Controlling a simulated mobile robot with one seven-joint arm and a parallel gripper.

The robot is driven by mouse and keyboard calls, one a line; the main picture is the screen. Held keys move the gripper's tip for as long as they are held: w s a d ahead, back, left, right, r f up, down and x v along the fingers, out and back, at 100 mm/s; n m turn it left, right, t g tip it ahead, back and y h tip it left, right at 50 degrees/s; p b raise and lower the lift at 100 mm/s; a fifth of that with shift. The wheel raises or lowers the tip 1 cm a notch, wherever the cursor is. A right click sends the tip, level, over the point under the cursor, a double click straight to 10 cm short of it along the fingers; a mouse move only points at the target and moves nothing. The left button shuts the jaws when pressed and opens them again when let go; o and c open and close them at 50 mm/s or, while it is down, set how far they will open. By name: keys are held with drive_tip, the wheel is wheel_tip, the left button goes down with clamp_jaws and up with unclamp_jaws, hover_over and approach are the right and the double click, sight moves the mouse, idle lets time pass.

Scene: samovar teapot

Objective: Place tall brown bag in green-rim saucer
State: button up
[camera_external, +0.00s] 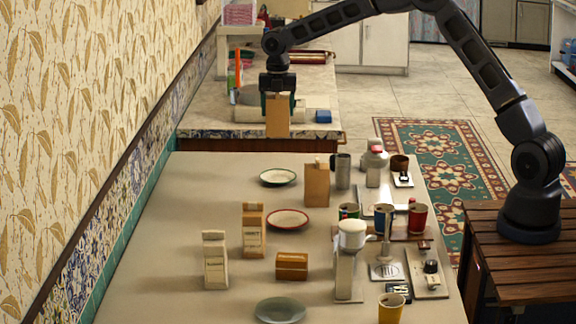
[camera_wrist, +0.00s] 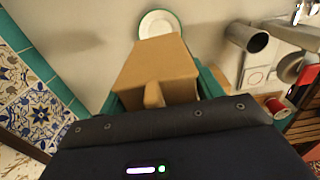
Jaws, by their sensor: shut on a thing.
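My gripper (camera_external: 277,97) is shut on a tall plain brown bag (camera_external: 277,118) and holds it upright in the air near the table's far edge. In the wrist view the held bag (camera_wrist: 158,68) fills the middle, between my green fingers. The green-rim saucer (camera_external: 278,177) lies empty on the table, lower in the external picture than the bag and apart from it. In the wrist view the saucer (camera_wrist: 158,20) shows just past the bag's top edge, its near part hidden by the bag.
Another brown bag (camera_external: 317,187) stands right of the saucer, with a metal cup (camera_external: 342,170) beside it. A red-rim saucer (camera_external: 288,219) and printed bags (camera_external: 253,230) stand nearer. The patterned wall (camera_external: 90,110) borders the left. Bare table lies left of the saucer.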

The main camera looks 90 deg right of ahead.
wheel_tip(320, 180, down, 13)
drive_tip(key=shift+r, duration=0.15)
idle(0.4)
drive_tip(key=shift+f, duration=0.6)
drive_tip(key=o, duration=1.1)
drive_tip(key=shift+c, duration=0.2)
drive_tip(key=shift+r, duration=0.1)
